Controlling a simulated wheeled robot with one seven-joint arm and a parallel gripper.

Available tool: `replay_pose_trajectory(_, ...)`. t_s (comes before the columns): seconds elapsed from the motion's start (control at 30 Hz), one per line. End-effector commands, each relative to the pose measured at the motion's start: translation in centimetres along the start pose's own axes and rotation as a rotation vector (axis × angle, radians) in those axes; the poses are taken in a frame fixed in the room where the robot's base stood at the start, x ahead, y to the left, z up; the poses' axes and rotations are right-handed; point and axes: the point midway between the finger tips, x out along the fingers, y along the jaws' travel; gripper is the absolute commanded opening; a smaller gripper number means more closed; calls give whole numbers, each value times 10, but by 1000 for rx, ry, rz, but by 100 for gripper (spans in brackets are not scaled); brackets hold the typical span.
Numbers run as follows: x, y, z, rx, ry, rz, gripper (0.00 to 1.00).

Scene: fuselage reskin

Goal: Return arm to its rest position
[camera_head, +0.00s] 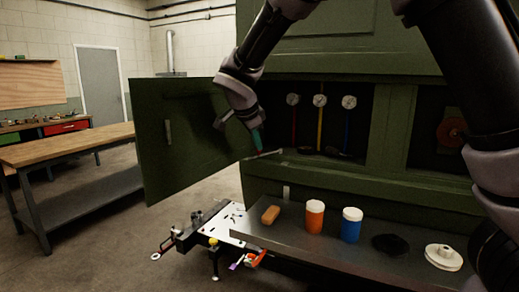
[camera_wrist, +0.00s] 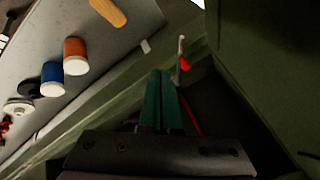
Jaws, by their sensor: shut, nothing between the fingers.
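My gripper (camera_head: 259,147) is in front of the opening of the green fuselage, near the lower left of the open compartment. Its two teal fingers point down and are together, with nothing between them. They also show side by side in the wrist view (camera_wrist: 163,75). My arm reaches from the top of the head view down to the gripper, bent at the wrist. A pale lever (camera_head: 268,154) with a red part, seen in the wrist view (camera_wrist: 182,55), lies close to the fingertips. I cannot tell whether they touch.
A green door (camera_head: 185,155) stands open to the left of the compartment. Gauges (camera_head: 320,100) with coloured lines sit inside. A grey shelf (camera_head: 310,248) below holds an orange jar (camera_head: 314,218), a blue jar (camera_head: 351,228) and other items. A workbench (camera_head: 70,145) stands far left.

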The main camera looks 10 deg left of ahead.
Motion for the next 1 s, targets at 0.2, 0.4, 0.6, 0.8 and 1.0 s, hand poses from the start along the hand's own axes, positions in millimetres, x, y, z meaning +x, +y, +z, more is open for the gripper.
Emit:
replay_pose_trajectory(0.2, -34, -2, 2, 1, -1, -1, 0)
replay_pose_trajectory(0.4, -58, -3, 2, 0, 0, 0, 0)
replay_pose_trajectory(0.6, -58, 7, -28, -5, -32, 39, 0)
replay_pose_trajectory(0.8, -52, 52, -121, -52, -170, 117, 0)
replay_pose_trajectory(1.0, -70, 114, -199, -127, -307, 93, 0)
